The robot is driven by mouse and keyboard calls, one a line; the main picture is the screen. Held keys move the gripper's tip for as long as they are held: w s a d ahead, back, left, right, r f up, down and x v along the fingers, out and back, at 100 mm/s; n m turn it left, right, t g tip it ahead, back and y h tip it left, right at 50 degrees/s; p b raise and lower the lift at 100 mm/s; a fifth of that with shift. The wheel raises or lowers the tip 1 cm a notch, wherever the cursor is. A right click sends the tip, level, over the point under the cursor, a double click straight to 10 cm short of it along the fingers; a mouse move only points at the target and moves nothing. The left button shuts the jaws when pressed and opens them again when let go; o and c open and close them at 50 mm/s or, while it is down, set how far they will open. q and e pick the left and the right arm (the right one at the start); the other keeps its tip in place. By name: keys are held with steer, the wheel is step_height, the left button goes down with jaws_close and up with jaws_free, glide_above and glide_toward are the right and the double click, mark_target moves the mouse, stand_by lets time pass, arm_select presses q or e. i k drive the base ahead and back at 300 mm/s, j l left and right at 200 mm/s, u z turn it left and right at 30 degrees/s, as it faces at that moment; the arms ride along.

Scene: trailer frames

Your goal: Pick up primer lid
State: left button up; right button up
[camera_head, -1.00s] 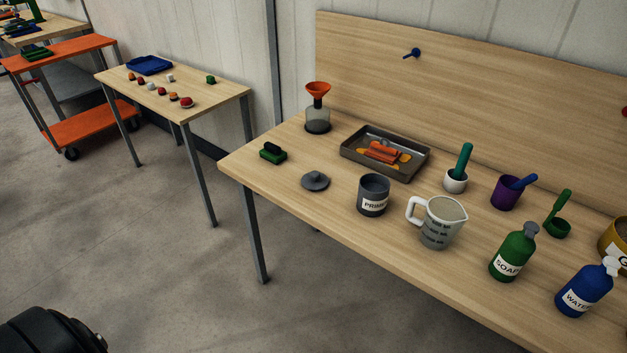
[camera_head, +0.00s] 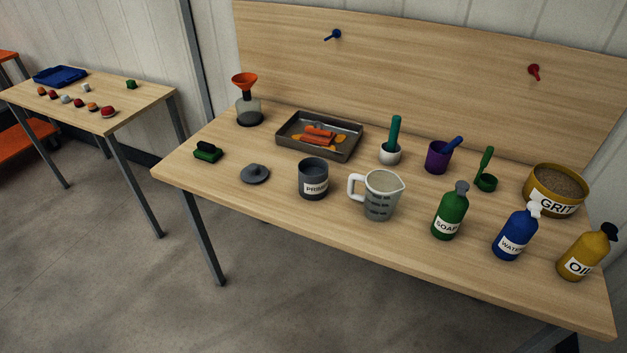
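The primer lid (camera_head: 255,174) is a grey disc with a small knob. It lies flat on the wooden workbench (camera_head: 222,205), near the front edge toward the left. The dark grey primer can (camera_head: 313,180), labelled PRIMER, stands upright to the right of the lid, apart from it. The can looks open at the top. Neither of my grippers shows in the head view.
A measuring jug (camera_head: 381,196) and labelled bottles stand right. A side table (camera_head: 140,97) is at left. The floor in front is clear.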

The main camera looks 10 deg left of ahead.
mark_target(253, 174)
steer(key=i+l+u, duration=0.35)
steer(key=i+l, duration=0.4)
